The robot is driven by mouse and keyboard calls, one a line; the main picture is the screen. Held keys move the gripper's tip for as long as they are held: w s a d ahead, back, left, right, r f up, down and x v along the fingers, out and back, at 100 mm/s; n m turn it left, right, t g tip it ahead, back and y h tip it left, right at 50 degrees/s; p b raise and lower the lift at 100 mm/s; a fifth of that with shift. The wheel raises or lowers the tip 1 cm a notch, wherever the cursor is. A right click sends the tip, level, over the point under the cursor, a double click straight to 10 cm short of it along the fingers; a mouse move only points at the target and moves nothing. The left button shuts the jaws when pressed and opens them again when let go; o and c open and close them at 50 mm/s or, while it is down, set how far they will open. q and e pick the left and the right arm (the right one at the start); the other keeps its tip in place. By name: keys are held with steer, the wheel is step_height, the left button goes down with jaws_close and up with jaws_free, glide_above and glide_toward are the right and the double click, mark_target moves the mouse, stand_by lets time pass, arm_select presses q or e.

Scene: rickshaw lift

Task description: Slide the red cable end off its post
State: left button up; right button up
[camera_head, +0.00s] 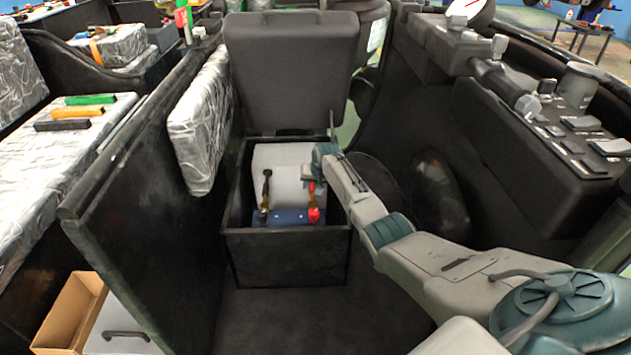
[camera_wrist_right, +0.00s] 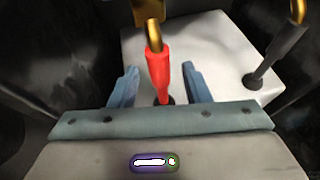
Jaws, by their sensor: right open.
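The red cable end shows in the head view (camera_head: 312,188) and in the right wrist view (camera_wrist_right: 159,72), as a red sleeve with a gold-coloured tip. In the head view the tip meets a brass fitting beside a red cap (camera_head: 314,214) on a blue block; the exact seating on the post is too small to tell. My right gripper (camera_head: 311,177) is over the white surface in the black box. Its two blue fingers (camera_wrist_right: 160,84) stand open on either side of the red sleeve, with gaps visible. My left gripper is not in view.
A black cable end (camera_head: 266,186) stands left of the red one, also in the wrist view (camera_wrist_right: 272,60). The black box (camera_head: 285,255) walls surround both, and its raised lid (camera_head: 290,65) stands behind. A dark panel (camera_head: 145,200) rises on the left.

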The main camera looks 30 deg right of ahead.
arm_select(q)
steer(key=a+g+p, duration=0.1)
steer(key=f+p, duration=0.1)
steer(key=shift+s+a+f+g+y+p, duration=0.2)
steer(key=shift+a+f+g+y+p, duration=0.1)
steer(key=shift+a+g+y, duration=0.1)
arm_select(e)
steer(key=v, duration=1)
steer(key=shift+r, duration=0.3)
steer(key=shift+s, duration=0.15)
